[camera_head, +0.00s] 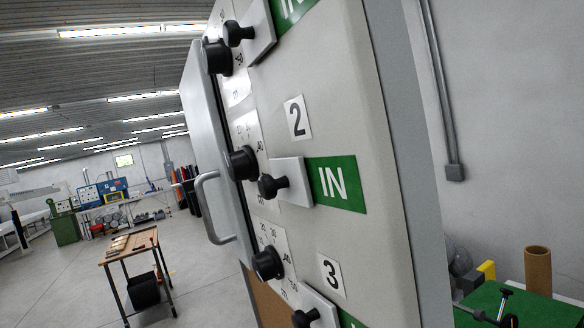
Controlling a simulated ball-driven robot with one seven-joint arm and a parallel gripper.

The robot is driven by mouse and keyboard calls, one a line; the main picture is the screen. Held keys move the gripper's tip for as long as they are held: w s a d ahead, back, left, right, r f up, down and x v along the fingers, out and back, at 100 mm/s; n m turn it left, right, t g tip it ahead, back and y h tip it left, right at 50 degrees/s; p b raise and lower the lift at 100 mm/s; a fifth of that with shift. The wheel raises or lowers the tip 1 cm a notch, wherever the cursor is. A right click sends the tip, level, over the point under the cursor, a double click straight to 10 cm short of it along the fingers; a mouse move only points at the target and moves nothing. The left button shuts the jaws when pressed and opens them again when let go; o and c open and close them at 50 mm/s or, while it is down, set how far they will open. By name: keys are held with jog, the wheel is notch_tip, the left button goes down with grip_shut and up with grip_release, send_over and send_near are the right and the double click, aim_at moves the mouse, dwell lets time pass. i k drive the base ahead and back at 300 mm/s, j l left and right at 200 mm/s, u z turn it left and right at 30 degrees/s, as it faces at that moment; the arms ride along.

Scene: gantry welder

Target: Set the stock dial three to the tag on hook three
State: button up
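A pale grey cabinet panel (350,120) fills the middle of the head camera view, seen tilted and at a steep angle. Stock dial three (267,263) is a black knob low on the panel, over a white scale plate with numbers, left of the label 3 (331,275). Its exact setting is too oblique to read. Below it, a black knob (306,317) sits on a grey slider beside a green plate, cut off by the bottom edge. No tag or hook three can be made out. My gripper is not in view.
Dial two (242,163) and its slider knob (272,186) sit above, beside a green IN plate (337,184). A door with a handle (209,208) stands at the left. A wooden table (133,244) stands beyond on open floor. A green bench (540,312) lies lower right.

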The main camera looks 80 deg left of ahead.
aim_at(266, 265)
jog(key=u, duration=1.6)
